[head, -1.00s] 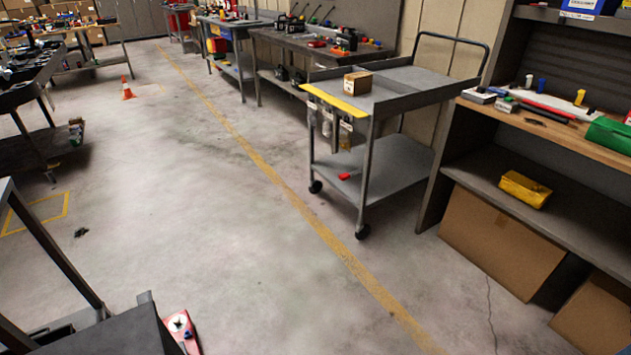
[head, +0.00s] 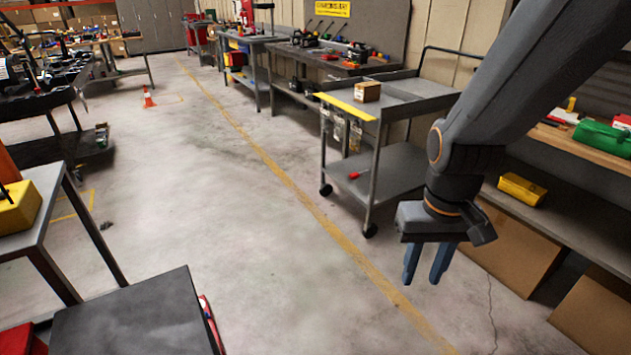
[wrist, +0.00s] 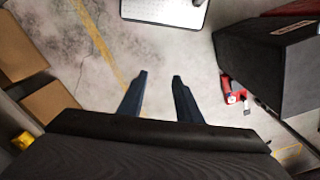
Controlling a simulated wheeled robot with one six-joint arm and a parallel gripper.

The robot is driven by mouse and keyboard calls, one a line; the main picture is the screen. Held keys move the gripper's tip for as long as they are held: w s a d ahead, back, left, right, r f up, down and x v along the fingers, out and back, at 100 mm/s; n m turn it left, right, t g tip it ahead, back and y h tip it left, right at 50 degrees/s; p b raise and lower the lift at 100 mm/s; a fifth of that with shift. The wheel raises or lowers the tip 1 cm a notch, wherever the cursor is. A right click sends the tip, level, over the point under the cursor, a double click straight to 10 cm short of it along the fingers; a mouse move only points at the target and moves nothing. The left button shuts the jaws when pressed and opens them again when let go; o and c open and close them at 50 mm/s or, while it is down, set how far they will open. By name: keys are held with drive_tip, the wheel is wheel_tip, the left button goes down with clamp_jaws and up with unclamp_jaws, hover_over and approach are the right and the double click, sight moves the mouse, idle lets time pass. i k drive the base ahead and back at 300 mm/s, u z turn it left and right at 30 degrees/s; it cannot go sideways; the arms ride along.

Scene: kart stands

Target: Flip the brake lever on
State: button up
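I cannot make out a brake lever in either view now. My gripper (head: 422,278) hangs pointing down over open floor, right of centre in the head view. Its two blue fingers are apart with nothing between them. In the wrist view my gripper (wrist: 160,78) also shows open and empty above the concrete floor. Dark kart-like frames (head: 35,92) stand at the far left of the head view, too small to tell any lever on them.
A grey cart (head: 408,106) carries a small cardboard box (head: 367,92). A wooden-topped bench (head: 590,150) with a lower shelf stands at right. A grey table (head: 48,190) is at left. An orange cone (head: 148,98) stands farther off. The middle floor is clear.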

sight(354, 175)
drive_tip(key=u, duration=0.35)
drive_tip(key=i, duration=1.55)
drive_tip(key=z, duration=0.55)
